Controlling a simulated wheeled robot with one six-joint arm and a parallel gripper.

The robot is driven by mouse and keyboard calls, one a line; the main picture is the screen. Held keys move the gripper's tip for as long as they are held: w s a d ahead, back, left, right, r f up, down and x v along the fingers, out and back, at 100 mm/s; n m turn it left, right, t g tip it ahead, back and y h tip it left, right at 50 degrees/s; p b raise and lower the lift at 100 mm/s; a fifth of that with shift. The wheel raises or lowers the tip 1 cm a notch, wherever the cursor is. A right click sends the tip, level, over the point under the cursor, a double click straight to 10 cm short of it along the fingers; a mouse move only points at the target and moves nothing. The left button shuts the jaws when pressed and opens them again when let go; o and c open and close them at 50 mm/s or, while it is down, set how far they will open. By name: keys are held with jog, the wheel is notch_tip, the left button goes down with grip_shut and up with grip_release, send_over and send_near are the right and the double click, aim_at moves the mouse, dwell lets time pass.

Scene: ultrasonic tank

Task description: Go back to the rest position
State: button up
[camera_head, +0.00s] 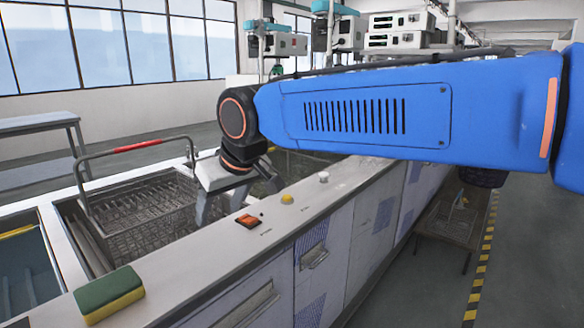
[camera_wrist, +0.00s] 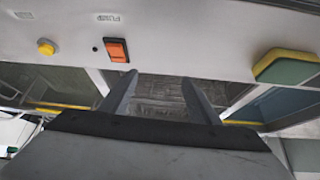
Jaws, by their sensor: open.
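My gripper (camera_wrist: 160,95) shows in the wrist view with its two grey fingers spread apart and nothing between them. In the head view my gripper (camera_head: 226,195) hangs from the end of my blue arm, over the edge of the tank counter. A wire basket (camera_head: 140,215) with a red-gripped handle (camera_head: 138,145) sits in the tank to the left of my gripper. The gripper appears apart from the basket. My arm hides part of the counter behind it.
The counter carries an orange switch (camera_head: 248,221), a yellow button (camera_head: 287,198) and a green and yellow sponge (camera_head: 108,294). A second basin (camera_head: 22,270) lies at the left. A low rack (camera_head: 445,222) stands right of the cabinets. The floor beyond the striped line is clear.

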jog(key=s+d+f+m+h, duration=0.1)
jog(key=d+f+m, duration=0.15)
jog(key=d, duration=1.05)
jog(key=s+d+f+m+h, duration=0.15)
jog(key=d+f, duration=0.25)
jog(key=d, duration=1)
jog(key=s+d+f+m+h, duration=0.1)
jog(key=s+d+f+m, duration=0.1)
jog(key=s+d+f, duration=0.4)
jog(key=s+d+f+m+h, duration=0.1)
jog(key=s+d+f+m, duration=0.2)
jog(key=s+d+f, duration=0.3)
jog(key=s+d, duration=0.2)
jog(key=d, duration=0.3)
jog(key=shift+s, duration=0.4)
